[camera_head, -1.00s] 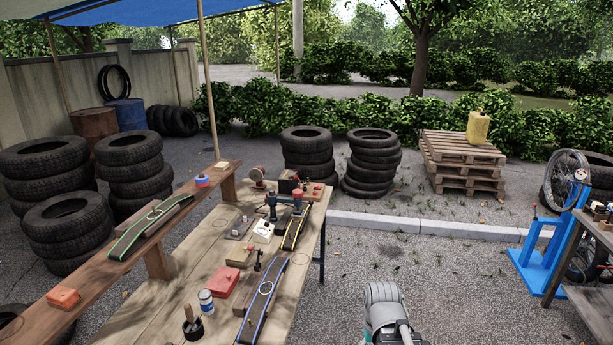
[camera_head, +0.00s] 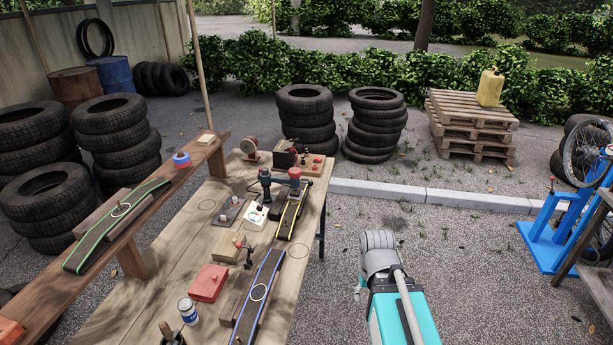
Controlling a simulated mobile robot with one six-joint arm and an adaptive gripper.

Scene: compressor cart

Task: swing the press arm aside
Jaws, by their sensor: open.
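A small press stands near the far end of the wooden workbench (camera_head: 185,262). It has a blue post (camera_head: 266,190), and a press arm (camera_head: 281,181) reaches right from it to a reddish round head (camera_head: 295,173). The head sits over a black strip with yellow edges (camera_head: 290,213); I cannot tell whether it touches the strip. My gripper is not in view. A grey and teal link of my own arm shows at the lower middle, right of the bench and apart from the press.
Near the press are a white box with a dial (camera_head: 255,214), a small clamp (camera_head: 246,251), a red box (camera_head: 209,283) and a blue-edged strip (camera_head: 259,293). A raised plank (camera_head: 206,147) runs along the left. Open gravel lies right of the bench, before a blue stand (camera_head: 548,235).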

